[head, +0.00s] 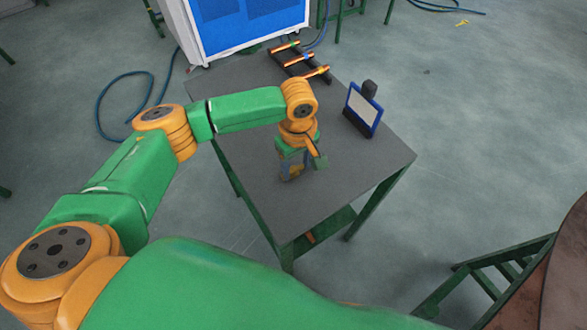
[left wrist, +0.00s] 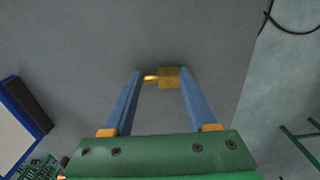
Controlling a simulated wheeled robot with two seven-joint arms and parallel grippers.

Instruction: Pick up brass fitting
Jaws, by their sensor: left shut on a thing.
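The brass fitting (left wrist: 168,78) is a small golden piece between the blue fingertips of my left gripper (left wrist: 160,74) in the left wrist view. The left gripper is shut on it, with the dark tabletop behind. In the head view my left gripper (head: 291,175) points down over the front part of the table (head: 240,150). Only a small yellowish bit of the fitting shows there, mostly hidden by the fingers. I cannot tell whether the fitting touches the tabletop. My right gripper is not in view.
A rack with copper-coloured tubes (head: 300,62) lies at the table's back edge. A blue-framed tablet (head: 364,108) stands at the right; it also shows in the left wrist view (left wrist: 18,120). A blue-fronted machine (head: 247,24) stands behind. The table's right front is clear.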

